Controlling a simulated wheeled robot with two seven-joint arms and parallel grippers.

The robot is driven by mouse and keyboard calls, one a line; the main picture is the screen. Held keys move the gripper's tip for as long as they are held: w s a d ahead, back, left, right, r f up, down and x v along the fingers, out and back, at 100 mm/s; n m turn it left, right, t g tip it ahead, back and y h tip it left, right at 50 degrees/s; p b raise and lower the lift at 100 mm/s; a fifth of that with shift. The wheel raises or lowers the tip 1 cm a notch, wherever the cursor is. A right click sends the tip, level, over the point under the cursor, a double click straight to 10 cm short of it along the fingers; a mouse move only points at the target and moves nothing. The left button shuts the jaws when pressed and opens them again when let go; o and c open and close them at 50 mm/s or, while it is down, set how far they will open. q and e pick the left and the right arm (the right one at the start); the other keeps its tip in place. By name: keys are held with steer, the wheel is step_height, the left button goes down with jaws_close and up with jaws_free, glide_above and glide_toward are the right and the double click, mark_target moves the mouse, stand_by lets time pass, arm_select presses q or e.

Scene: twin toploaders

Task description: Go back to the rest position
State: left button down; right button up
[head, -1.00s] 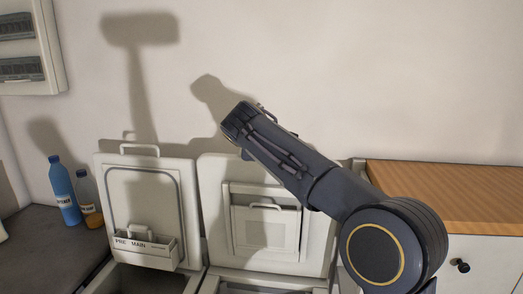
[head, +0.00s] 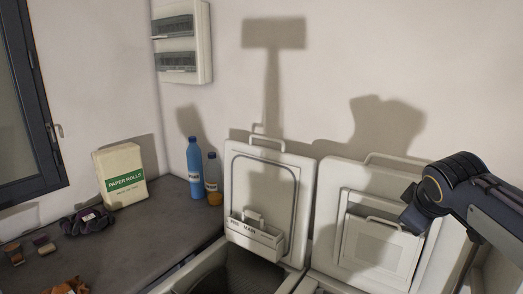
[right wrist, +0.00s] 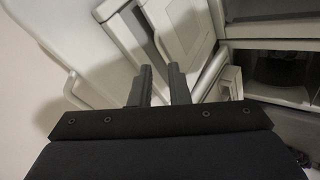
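My right gripper (right wrist: 159,74) shows in the right wrist view with its two dark fingers apart and nothing between them. In the head view my right arm comes in from the right, in front of the right toploader's raised lid (head: 335,215); its fingers cannot be made out there. The left toploader's lid (head: 290,195) also stands raised, with a drawer labelled PRE and MAIN (head: 255,241) on it. The opening of the left machine (head: 240,272) shows below. My left gripper is in neither view.
A wall box (head: 182,42) hangs above. The wall above the lids is clear.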

steer(key=s+a+f+m+g+y, duration=0.1)
steer(key=s+a+f+m+y, duration=0.2)
steer(key=s+a+f, duration=0.3)
steer(key=s+a+f+m+g+y+b, duration=0.1)
steer(key=s+a+f+m+y, duration=0.2)
steer(key=s+f, duration=1)
steer(key=s+a+m, duration=0.3)
steer(key=s+a, duration=0.1)
steer(key=s, duration=0.3)
steer(key=shift+s+a+y, duration=0.15)
steer(key=shift+s+y, duration=0.1)
steer(key=shift+y, duration=0.05)
